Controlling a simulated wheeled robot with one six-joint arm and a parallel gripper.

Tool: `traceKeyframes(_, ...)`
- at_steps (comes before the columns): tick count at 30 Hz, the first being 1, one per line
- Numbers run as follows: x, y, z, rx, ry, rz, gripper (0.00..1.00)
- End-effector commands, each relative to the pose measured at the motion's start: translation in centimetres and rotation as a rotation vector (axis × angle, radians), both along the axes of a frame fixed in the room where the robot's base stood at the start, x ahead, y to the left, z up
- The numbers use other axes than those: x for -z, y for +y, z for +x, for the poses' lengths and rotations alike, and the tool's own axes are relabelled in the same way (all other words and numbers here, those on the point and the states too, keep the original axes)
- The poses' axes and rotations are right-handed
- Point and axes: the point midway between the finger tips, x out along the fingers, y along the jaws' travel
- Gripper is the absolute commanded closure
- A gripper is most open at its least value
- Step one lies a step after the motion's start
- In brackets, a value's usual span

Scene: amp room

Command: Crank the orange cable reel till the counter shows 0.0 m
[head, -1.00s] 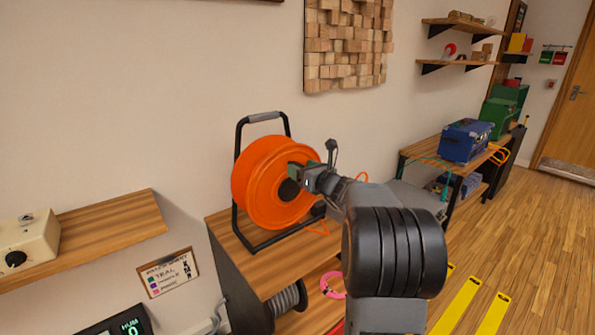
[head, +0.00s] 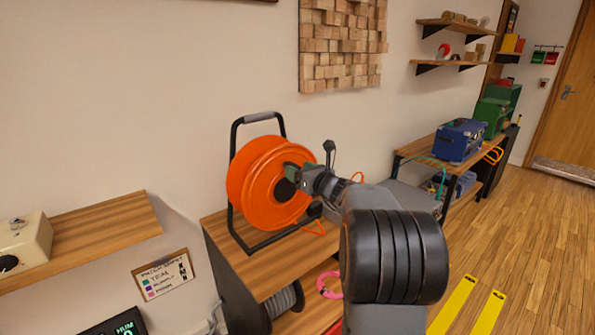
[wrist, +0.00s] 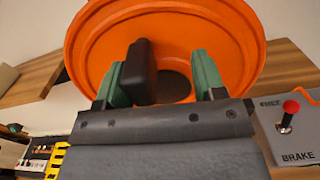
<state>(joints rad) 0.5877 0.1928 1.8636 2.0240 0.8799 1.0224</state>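The orange cable reel (head: 262,190) stands upright in its black frame on a wooden bench. It fills the top of the wrist view (wrist: 95,50). My gripper (head: 292,180) is at the reel's hub face. In the wrist view, its two green fingers (wrist: 160,78) are apart. A black crank handle (wrist: 142,72) stands between them, close to or against the left finger, with a clear gap to the right finger. I cannot make out the counter in either view.
A grey panel marked BRAKE (wrist: 297,157) with a red-knobbed lever (wrist: 289,112) is right of my gripper. A grey cable spool (head: 284,300) and a pink coil (head: 329,285) are below the bench top. A blue case (head: 460,140) stands on the farther bench. Floor to the right is open.

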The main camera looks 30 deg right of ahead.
Motion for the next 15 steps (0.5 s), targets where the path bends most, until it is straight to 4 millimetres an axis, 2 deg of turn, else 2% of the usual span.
traceKeyframes(15,0.1,-1.3,-6.4,0.003,0.001,0.0,0.4)
